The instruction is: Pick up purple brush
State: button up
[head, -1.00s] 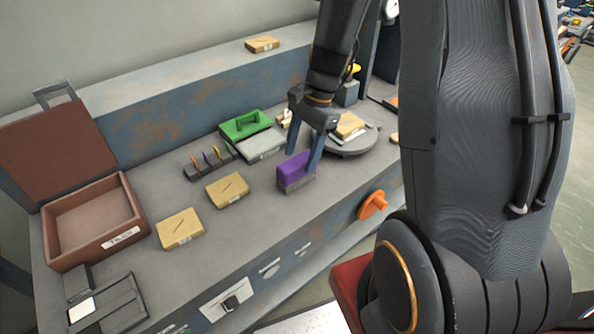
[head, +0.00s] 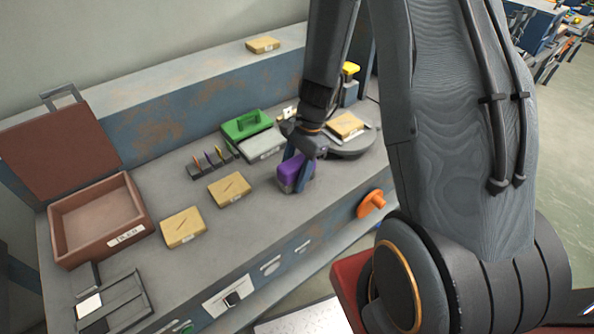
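The purple brush (head: 291,169), a purple block with a grey lower part, sits on the grey worktop right of the flat tan boxes in the head view. My gripper (head: 297,167) is down at the brush, one finger in front of its right side and the other behind it. The near finger hides part of the brush. The fingers straddle the brush, but whether they press on it is not clear. I see no clear gap under the brush.
Two tan boxes (head: 229,189) lie to the left, with an open reddish case (head: 97,216) farther left. A round grey plate (head: 352,146) holding a tan box is close on the right. An orange knob (head: 371,203) juts from the bench front.

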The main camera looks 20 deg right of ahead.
jog(key=c, duration=0.9)
jog(key=shift+r, duration=0.1)
notch_tip(320, 180, up, 10)
jog(key=shift+f+b, duration=0.1)
jog(key=shift+b, duration=0.7)
jog(key=o, duration=0.3)
